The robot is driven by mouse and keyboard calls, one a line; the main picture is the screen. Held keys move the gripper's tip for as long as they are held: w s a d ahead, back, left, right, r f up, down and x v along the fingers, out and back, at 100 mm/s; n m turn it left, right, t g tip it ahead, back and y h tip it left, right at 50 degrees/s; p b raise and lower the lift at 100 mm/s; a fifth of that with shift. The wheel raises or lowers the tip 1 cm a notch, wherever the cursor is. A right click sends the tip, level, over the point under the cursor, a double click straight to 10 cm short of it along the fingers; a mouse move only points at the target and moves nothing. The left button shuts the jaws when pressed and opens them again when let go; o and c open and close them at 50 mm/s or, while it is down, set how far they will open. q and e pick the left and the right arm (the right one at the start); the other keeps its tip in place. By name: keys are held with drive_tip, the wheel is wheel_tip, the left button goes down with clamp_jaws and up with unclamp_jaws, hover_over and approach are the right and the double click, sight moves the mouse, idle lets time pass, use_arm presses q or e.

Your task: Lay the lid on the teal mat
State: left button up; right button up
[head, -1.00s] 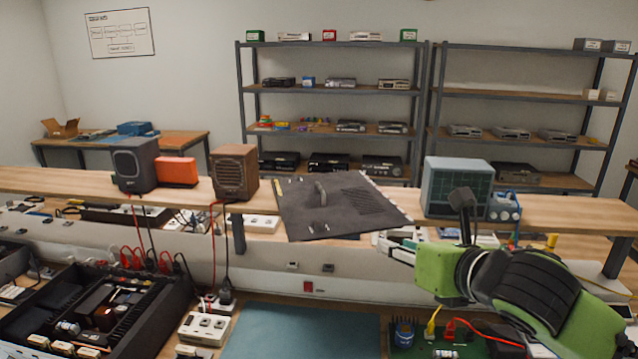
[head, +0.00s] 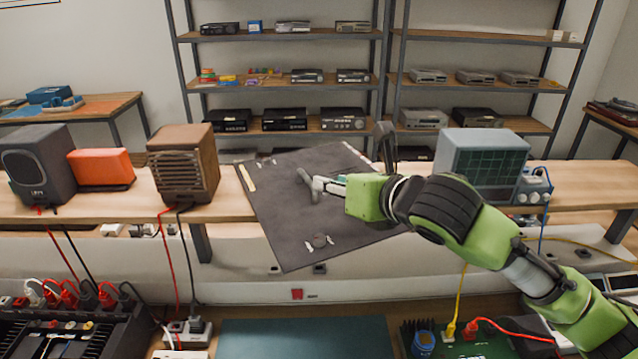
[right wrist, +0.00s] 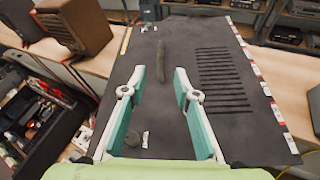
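The lid (head: 285,215) is a dark grey flat panel with a raised handle (head: 307,184) and slots along one side. It lies on the wooden shelf, and its near corner overhangs the front edge. My right gripper (head: 328,185) is at the handle, above the lid. In the right wrist view the right gripper (right wrist: 159,75) is open, and the handle (right wrist: 161,60) lies ahead of and between its fingertips, apparently not gripped. The teal mat (head: 305,338) lies on the lower bench at the bottom, bare where visible. My left gripper is not in view.
On the shelf stand a brown speaker (head: 184,165) left of the lid and an oscilloscope (head: 483,160) to its right. An open black chassis (head: 70,335) with cables is left of the mat; a green circuit board (head: 480,340) is right.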

sight(310, 180)
drive_tip(key=p+x, duration=0.1)
drive_tip(key=x, duration=0.5)
drive_tip(key=shift+w+a+f, duration=0.1)
drive_tip(key=shift+w+a, duration=0.05)
drive_tip(key=shift+a, duration=0.05)
drive_tip(key=shift+w+a+f+p, duration=0.15)
drive_tip(key=shift+w+p, duration=0.15)
drive_tip(key=shift+p, duration=0.3)
drive_tip(key=p+x, duration=0.1)
drive_tip(key=x, duration=0.2)
drive_tip(key=shift+f+p, duration=0.15)
drive_tip(key=shift+p, duration=0.15)
drive_tip(key=shift+w+a+f, duration=0.2)
drive_tip(key=shift+w+f, duration=0.15)
drive_tip(key=shift+w, duration=0.15)
drive_tip(key=shift+c, duration=0.7)
clamp_jaws()
drive_tip(key=shift+r, duration=0.2)
